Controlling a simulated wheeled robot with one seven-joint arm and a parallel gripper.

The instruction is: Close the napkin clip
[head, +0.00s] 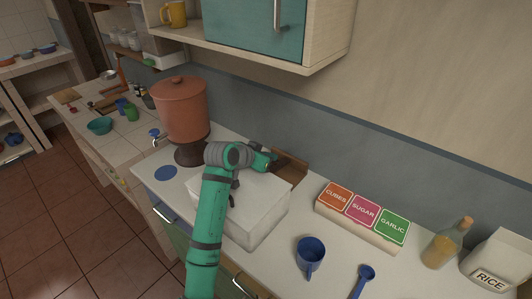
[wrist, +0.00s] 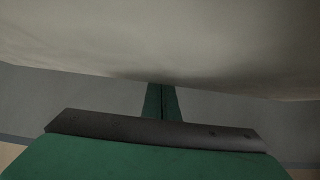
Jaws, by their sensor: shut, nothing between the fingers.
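My green gripper (head: 268,159) is at the back of the counter, above the far edge of a white box (head: 240,212). In the wrist view its two fingers (wrist: 161,98) are together with nothing between them. A brown wooden piece (head: 291,168) stands just right of the gripper against the wall, partly hidden by it. It may be the napkin clip, but I cannot tell, nor whether it is open. A large pale surface (wrist: 160,40) fills the top of the wrist view, close to the fingertips. I cannot tell whether they touch it.
A terracotta dispenser (head: 182,110) stands left of the arm. A rack of cubes, sugar and garlic boxes (head: 362,214) is to the right. A cabinet (head: 255,25) overhangs the back.

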